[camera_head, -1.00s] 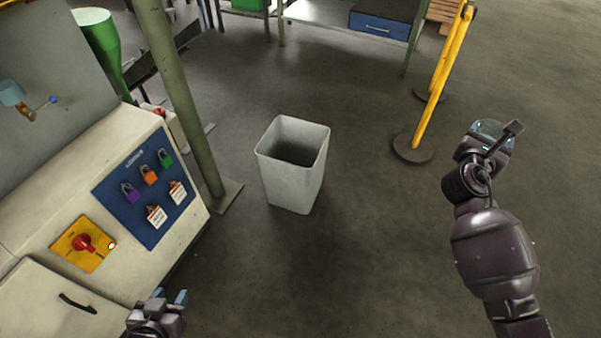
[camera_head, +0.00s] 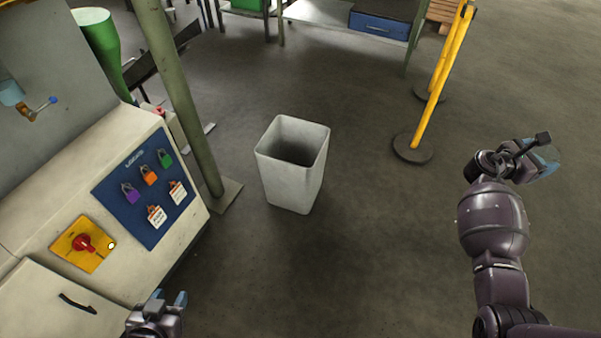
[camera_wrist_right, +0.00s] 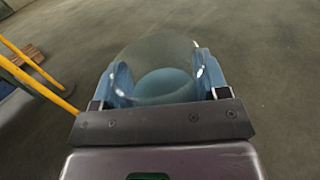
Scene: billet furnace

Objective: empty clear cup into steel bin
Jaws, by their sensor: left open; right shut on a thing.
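The steel bin (camera_head: 292,178) is a light grey, open-topped square bin standing upright on the floor in the middle of the head view. The clear cup (camera_wrist_right: 160,65) shows in the right wrist view as a transparent round vessel between the blue fingers of my right gripper (camera_wrist_right: 160,90). In the head view my right gripper (camera_head: 543,163) is at the right, well to the right of the bin, and the cup is hard to make out there. Whether the cup holds anything is unclear. My left gripper (camera_head: 170,303) is open and empty at the lower left, near the cabinet.
A cream cabinet with a blue lock board (camera_head: 147,187) and a red switch (camera_head: 84,243) stands at the left. A green post (camera_head: 180,100) is behind it. Yellow posts on a round base (camera_head: 413,148) stand right of the bin. The floor between bin and right arm is clear.

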